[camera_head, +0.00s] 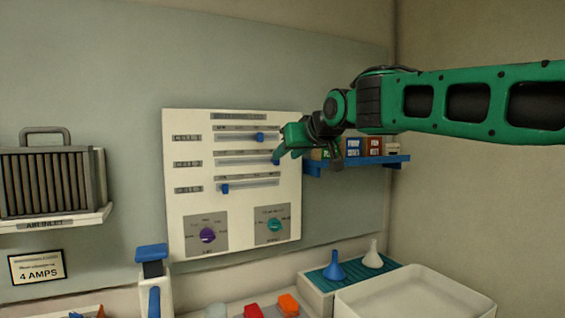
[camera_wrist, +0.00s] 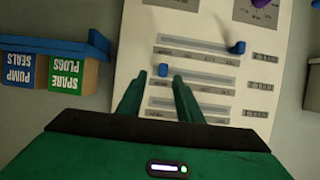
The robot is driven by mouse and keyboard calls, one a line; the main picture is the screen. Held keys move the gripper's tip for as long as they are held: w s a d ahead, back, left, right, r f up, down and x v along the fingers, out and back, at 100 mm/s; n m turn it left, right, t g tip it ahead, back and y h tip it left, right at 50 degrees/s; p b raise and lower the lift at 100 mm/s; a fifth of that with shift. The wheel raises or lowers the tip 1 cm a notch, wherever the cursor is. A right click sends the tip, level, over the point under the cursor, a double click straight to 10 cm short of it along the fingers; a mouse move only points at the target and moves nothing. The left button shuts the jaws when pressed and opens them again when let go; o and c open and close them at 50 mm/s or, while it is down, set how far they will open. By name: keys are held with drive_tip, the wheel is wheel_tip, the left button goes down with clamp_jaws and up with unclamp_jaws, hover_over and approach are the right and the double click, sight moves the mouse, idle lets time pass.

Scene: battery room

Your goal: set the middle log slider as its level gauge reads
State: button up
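The white panel (camera_head: 180,215) on the wall carries three horizontal sliders. The middle slider's blue knob (camera_head: 276,160) is at the right end of its track; in the wrist view, which is upside down, this knob (camera_wrist: 163,70) shows at the track's left end. My gripper (camera_head: 281,148) is at the panel's right side, by this knob. In the wrist view my gripper (camera_wrist: 159,75) is open, with the knob just beyond and between the fingertips; I cannot tell whether they touch. I cannot make out a level gauge in either view.
The top knob (camera_head: 260,136) is right of centre, the bottom knob (camera_head: 225,188) at the left. Two dials, purple (camera_head: 207,235) and teal (camera_head: 274,225), sit below. A blue shelf (camera_head: 345,163) with small boxes is close to my gripper. Funnels and a white tray (camera_head: 415,297) stand below.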

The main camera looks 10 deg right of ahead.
drive_tip(key=shift+v, duration=2.75)
drive_tip(key=shift+d, duration=0.1)
drive_tip(key=s+d+f+m+g+h, duration=0.25)
drive_tip(key=s+d+f, duration=0.35)
drive_tip(key=d+f, duration=0.5)
drive_tip(key=s+d+f+m+g+h, duration=0.25)
drive_tip(key=s+d+f, duration=0.35)
drive_tip(key=d+f, duration=0.45)
drive_tip(key=s+d+f+m+g, duration=0.1)
drive_tip(key=s+d+f+g, duration=0.1)
drive_tip(key=s+f, duration=0.4)
drive_tip(key=s+d+f+m+g, duration=0.2)
drive_tip(key=s+f, duration=0.4)
drive_tip(key=s, duration=0.7)
drive_tip(key=s+d+f+m+g+y, duration=0.1)
drive_tip(key=s+d+f+m+g, duration=0.1)
drive_tip(key=s+f+g, duration=0.2)
drive_tip(key=s+f, duration=0.3)
drive_tip(key=s, duration=0.2)
drive_tip(key=shift+s+d, duration=0.15)
drive_tip(key=shift+s, duration=0.25)
drive_tip(key=shift+w, duration=0.1)
